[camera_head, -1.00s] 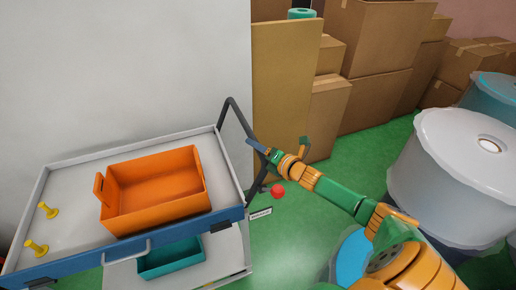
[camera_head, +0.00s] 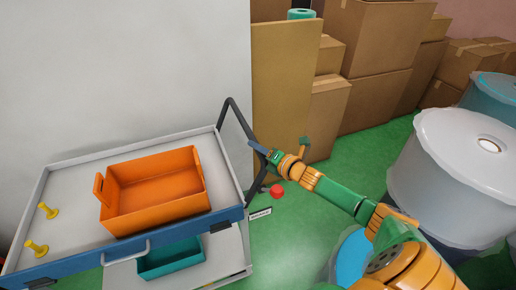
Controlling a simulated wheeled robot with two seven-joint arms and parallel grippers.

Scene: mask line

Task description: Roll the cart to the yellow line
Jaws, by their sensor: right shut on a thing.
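The cart (camera_head: 75,178) stands at the left, with a grey top tray, a blue front edge and a lower shelf. Its dark handle (camera_head: 236,135) rises at its right end. My right gripper (camera_head: 262,150) is shut on the cart handle, with the arm reaching in from the lower right. An orange bin (camera_head: 155,215) sits on the top tray, and a teal bin (camera_head: 172,258) sits on the lower shelf. My left gripper is not in view. No yellow line shows in this view.
Stacked cardboard boxes (camera_head: 368,45) stand behind the handle. Large wrapped rolls (camera_head: 455,160) stand at the right. A pale wall (camera_head: 120,70) is behind the cart. Green floor (camera_head: 290,225) is open between the cart and my arm.

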